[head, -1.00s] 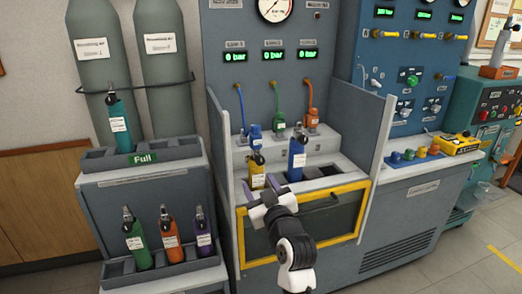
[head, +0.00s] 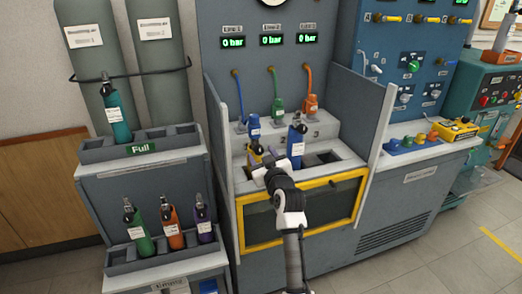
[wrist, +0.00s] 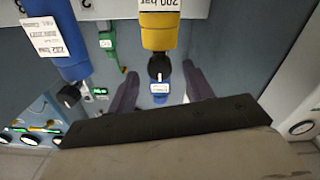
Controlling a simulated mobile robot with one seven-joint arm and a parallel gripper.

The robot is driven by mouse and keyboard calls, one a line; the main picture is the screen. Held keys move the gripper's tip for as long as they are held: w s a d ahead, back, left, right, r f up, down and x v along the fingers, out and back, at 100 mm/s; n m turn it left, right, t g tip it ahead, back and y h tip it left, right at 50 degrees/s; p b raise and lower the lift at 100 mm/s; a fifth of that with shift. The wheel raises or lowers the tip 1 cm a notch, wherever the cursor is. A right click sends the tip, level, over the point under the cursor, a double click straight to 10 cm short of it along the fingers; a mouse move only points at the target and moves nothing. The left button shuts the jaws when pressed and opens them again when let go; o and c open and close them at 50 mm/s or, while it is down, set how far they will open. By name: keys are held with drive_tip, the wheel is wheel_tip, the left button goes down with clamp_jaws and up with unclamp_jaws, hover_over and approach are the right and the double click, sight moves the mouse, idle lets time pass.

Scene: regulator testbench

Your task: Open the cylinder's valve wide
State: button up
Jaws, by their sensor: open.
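A yellow cylinder (head: 255,154) stands in the bench well behind the yellow-framed front, partly hidden by my gripper (head: 264,164). In the wrist view, the yellow cylinder (wrist: 159,32) hangs upside down in the picture, with a label reading 200 bar. Its black valve knob (wrist: 159,68) lies between the two finger tips of my gripper (wrist: 160,76) in the picture. The fingers are spread with a gap on each side of the knob. I cannot tell how deep the knob sits between them. A small blue-white tag or part shows beyond the knob.
A blue cylinder (head: 297,143) stands to the right of the yellow one, and its valve end also shows in the wrist view (wrist: 62,50). Blue, green and orange hoses hang behind. Side panels (head: 220,140) flank the well. A rack (head: 150,205) with several cylinders stands left.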

drive_tip(key=shift+w+a, duration=0.25)
drive_tip(key=shift+w, duration=0.45)
drive_tip(key=c, duration=1)
